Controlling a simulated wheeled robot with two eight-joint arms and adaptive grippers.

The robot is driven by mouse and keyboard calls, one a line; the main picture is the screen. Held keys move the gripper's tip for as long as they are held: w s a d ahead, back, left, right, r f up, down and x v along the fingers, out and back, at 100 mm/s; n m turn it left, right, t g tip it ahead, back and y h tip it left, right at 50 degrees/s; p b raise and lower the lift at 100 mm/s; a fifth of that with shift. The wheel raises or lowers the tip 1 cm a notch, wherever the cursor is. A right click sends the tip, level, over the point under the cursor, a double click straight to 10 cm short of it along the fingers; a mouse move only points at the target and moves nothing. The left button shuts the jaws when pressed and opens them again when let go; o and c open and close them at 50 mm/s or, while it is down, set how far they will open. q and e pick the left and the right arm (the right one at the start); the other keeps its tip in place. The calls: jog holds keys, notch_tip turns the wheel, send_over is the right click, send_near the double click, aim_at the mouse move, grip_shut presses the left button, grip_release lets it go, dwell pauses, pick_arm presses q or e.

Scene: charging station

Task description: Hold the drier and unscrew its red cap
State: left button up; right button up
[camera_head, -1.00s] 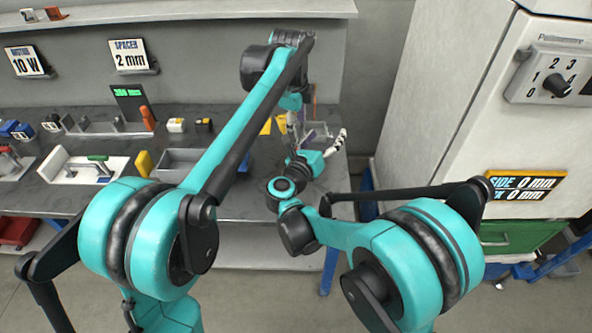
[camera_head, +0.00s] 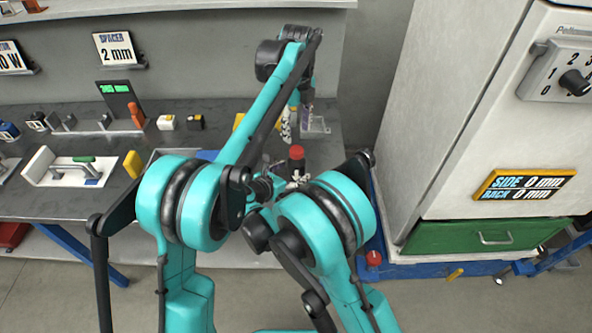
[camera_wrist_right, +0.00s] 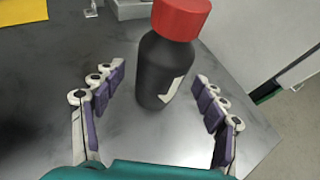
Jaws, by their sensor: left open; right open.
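The drier is a dark bottle (camera_wrist_right: 165,70) with a pale label, upright on the grey table. Its red cap (camera_wrist_right: 181,16) is on top; the cap also shows in the head view (camera_head: 297,152). My right gripper (camera_wrist_right: 159,78) is open, with one finger on each side of the bottle's body and visible gaps to it. In the head view my right gripper (camera_head: 281,172) is partly hidden by my arm. My left gripper (camera_head: 292,122) is open and points down beyond the bottle, beside a clear tray. Its fingertips are small in the picture.
The clear tray (camera_head: 315,126) stands at the table's right end, with a yellow object (camera_head: 242,121) to its left. A grey bin (camera_head: 170,156) is partly behind my left arm. The white cabinet (camera_head: 450,130) stands to the right, past the table's edge.

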aim_at(297, 149)
jog(key=shift+x, duration=1.45)
grip_shut()
pick_arm(q)
jog(key=shift+f, duration=4)
